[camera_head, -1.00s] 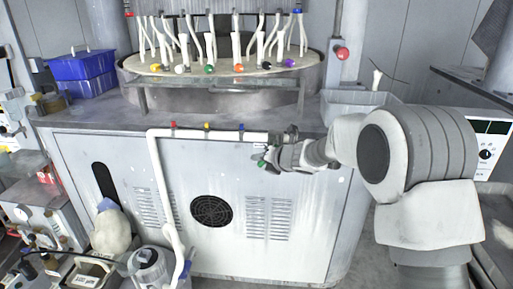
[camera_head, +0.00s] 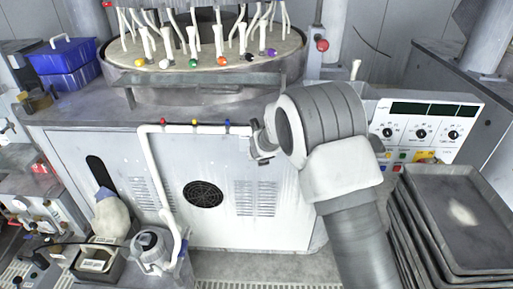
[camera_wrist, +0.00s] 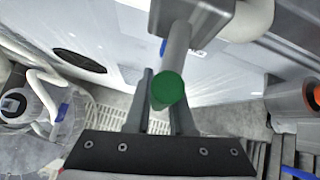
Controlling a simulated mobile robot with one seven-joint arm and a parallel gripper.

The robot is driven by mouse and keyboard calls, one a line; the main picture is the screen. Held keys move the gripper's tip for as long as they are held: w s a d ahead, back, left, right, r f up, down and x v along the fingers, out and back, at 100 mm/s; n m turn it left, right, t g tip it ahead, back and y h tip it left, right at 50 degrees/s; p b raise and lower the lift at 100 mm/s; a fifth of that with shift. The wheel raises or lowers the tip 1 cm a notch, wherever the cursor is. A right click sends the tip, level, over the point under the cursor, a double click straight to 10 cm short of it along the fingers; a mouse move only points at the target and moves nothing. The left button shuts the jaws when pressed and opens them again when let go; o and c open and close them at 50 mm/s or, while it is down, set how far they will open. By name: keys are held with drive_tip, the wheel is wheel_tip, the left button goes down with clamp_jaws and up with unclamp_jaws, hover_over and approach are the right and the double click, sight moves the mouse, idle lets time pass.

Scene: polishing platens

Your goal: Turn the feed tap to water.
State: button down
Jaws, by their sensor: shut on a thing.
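The feed tap lever shows in the wrist view as a grey rod with a green end (camera_wrist: 167,88), reaching out from a grey block (camera_wrist: 195,15). My gripper (camera_wrist: 162,108) has its two dark fingers on either side of the rod near the green end, shut on it. In the head view my gripper (camera_head: 262,150) is at the right end of the white pipe (camera_head: 180,129) on the cabinet front, and my arm hides most of the tap. The setting the lever points to cannot be told.
The round platen (camera_head: 200,62) with several coloured-tipped tubes is above. A control panel (camera_head: 425,132) and stacked grey trays (camera_head: 470,215) are at the right. A clear-sided container (camera_head: 150,250) and a pale sack (camera_head: 112,215) stand at lower left. Blue boxes (camera_head: 65,62) are at upper left.

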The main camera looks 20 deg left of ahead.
drive_tip(key=w+d+r+n+t+h+p, duration=0.1)
drive_tip(key=d+r+n+t+h+p, duration=0.4)
drive_tip(key=h, duration=0.6)
drive_tip(key=shift+w+d+r+n+t+p, duration=0.3)
drive_tip(key=shift+d+r+n+p, duration=0.35)
drive_tip(key=shift+n+p, duration=1)
drive_tip(key=shift+h, duration=0.3)
drive_tip(key=c, duration=0.8)
unclamp_jaws()
drive_tip(key=shift+m, duration=0.25)
